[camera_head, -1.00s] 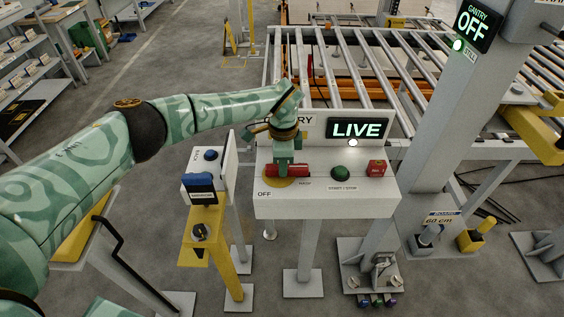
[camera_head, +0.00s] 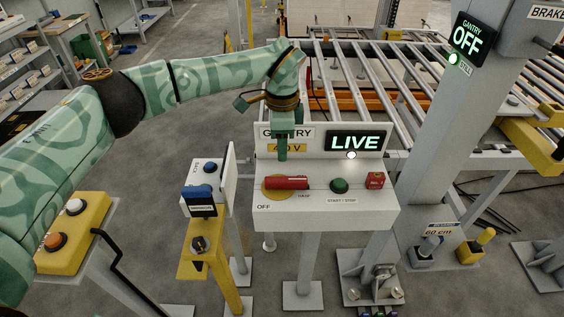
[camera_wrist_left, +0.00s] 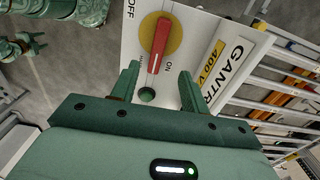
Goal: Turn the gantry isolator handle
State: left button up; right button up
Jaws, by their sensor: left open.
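The isolator's red handle (camera_head: 286,182) lies left to right on a yellow disc on the white control box (camera_head: 330,214). "OFF" is printed at the box's lower left. In the left wrist view the handle (camera_wrist_left: 160,38) points towards my fingers, with its end near "ON". The display on the box (camera_head: 355,143) reads "LIVE". My left gripper (camera_head: 282,156) is above and behind the handle, apart from it. In the left wrist view its two fingers (camera_wrist_left: 157,86) are spread with nothing between them.
A yellow stand (camera_head: 205,262) is close left. A grey post with a "GANTRY OFF" sign (camera_head: 467,38) rises at right. Conveyor rollers (camera_head: 375,65) lie behind.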

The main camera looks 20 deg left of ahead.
pick_arm(q)
notch_tip(320, 180, up, 5)
jog(key=shift+r, duration=0.1)
dwell(0.3)
